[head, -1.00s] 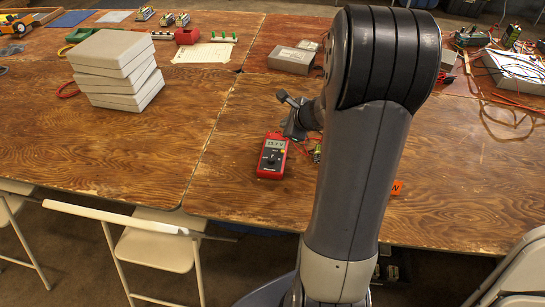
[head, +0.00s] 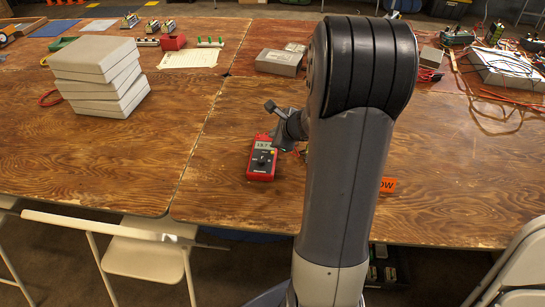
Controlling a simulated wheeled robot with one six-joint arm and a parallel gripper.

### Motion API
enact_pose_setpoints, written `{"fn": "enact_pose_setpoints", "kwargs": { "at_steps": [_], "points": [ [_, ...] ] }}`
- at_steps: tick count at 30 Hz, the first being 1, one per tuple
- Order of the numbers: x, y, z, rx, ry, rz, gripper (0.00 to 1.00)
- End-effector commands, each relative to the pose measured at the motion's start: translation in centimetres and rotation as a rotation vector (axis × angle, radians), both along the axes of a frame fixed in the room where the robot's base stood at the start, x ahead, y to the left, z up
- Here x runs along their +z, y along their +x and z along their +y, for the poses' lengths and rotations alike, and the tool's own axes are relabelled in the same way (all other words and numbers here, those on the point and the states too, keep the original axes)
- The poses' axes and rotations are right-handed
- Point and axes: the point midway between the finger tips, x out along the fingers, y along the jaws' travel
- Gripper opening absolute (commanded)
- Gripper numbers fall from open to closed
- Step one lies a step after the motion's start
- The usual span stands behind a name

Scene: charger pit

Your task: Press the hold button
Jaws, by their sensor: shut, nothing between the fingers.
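A red handheld meter (head: 262,160) lies face up on the wooden table. It has a small display near its top, a dark round dial below and small buttons between them. Which button is the hold button is too small to tell. My gripper (head: 276,143) is shut and empty, at the upper right corner of the meter. Its tip overlaps the meter's top edge by the display in this view. I cannot tell whether it touches the meter. My arm hides the table just to the right.
A stack of pale grey slabs (head: 98,75) stands at the left. A grey box (head: 278,62) and a paper sheet (head: 190,58) lie behind the meter. Wires and a pale device (head: 506,68) are at the right. An orange label (head: 388,184) shows beside my arm. Chairs stand in front.

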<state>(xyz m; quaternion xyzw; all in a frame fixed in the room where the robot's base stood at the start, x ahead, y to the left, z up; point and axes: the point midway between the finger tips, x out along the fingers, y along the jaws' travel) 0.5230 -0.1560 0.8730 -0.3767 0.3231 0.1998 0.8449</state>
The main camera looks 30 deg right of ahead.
Motion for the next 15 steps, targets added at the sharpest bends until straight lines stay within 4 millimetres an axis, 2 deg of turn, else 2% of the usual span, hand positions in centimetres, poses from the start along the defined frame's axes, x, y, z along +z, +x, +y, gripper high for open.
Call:
{"fn": "enact_pose_setpoints", "kwargs": {
  "at_steps": [1,6,15],
  "points": [
    [-1.5,0.0,0.0,-0.001,0.002,0.001,0.0],
    [-3.6,0.0,0.0,0.0,0.0,0.0,0.0],
    [-4.8,0.0,0.0,0.0,0.0,0.0,0.0]
  ]
}}
